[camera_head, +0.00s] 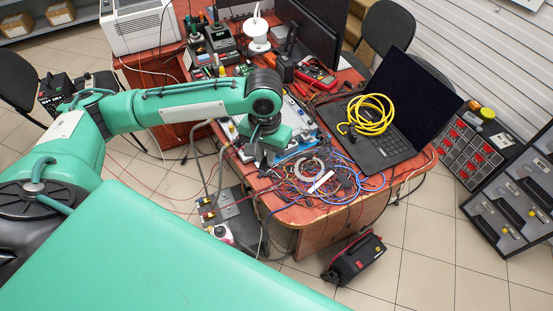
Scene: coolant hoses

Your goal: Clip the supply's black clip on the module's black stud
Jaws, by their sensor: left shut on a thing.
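My left gripper (258,155) points down over the near left part of the brown table, at the edge of a tangle of wires. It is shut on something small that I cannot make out. A grey unit (232,212) with colored fittings, which looks like the supply, stands low at the table's left side. Grey hoses (220,170) rise from it toward the table and my gripper. A flat pale unit (301,128), perhaps the module, lies on the table partly behind my wrist. The black clip and the black stud are too small or hidden to tell. My right gripper is out of view.
Tangled wires (318,178) cover the table (310,215) right of my gripper. A laptop (385,150) with a yellow cable coil (369,115) stands farther right. A red meter (315,75) and a white spool (257,38) are behind. A black case (354,259) lies on the floor.

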